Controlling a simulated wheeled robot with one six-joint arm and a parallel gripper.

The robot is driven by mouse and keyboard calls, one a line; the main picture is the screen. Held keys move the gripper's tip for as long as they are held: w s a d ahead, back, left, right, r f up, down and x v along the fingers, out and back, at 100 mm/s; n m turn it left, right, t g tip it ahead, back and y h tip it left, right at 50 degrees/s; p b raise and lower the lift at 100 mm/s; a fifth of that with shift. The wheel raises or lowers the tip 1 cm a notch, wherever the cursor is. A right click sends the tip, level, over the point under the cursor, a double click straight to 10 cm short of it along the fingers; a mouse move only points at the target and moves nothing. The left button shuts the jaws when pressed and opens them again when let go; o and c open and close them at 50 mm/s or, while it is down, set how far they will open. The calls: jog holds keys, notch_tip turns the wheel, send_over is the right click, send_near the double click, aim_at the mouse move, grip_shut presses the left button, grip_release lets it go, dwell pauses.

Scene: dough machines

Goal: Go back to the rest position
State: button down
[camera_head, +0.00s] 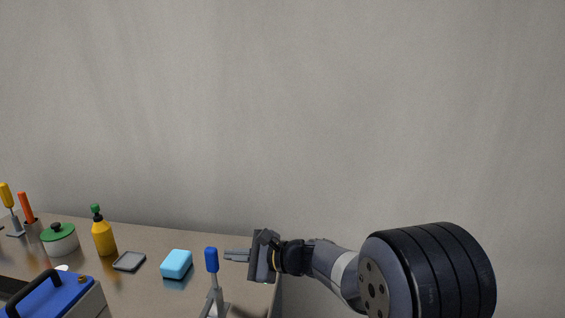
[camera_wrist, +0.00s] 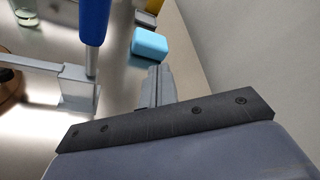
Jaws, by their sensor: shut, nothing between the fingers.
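My gripper (camera_head: 237,255) is at the right end of the counter, pointing left, just right of a blue-handled lever (camera_head: 212,262). Its fingers are together with nothing between them. In the wrist view the closed fingers (camera_wrist: 158,88) point toward the light blue block (camera_wrist: 150,44), with the blue lever handle (camera_wrist: 95,20) on the left. My arm reaches in from the lower right of the head view.
The counter (camera_head: 145,290) holds a light blue block (camera_head: 176,264), a grey tray (camera_head: 129,261), a yellow bottle (camera_head: 103,237), a green-lidded pot (camera_head: 60,240) and a blue-topped machine (camera_head: 62,298). A bare wall (camera_head: 300,120) stands behind. The space above the counter is clear.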

jog(key=shift+w+f+m+g+p, duration=0.35)
jog(key=shift+m+p, duration=0.35)
jog(key=shift+p, duration=1.05)
jog(key=shift+f+p, duration=0.3)
jog(key=shift+d, duration=0.1)
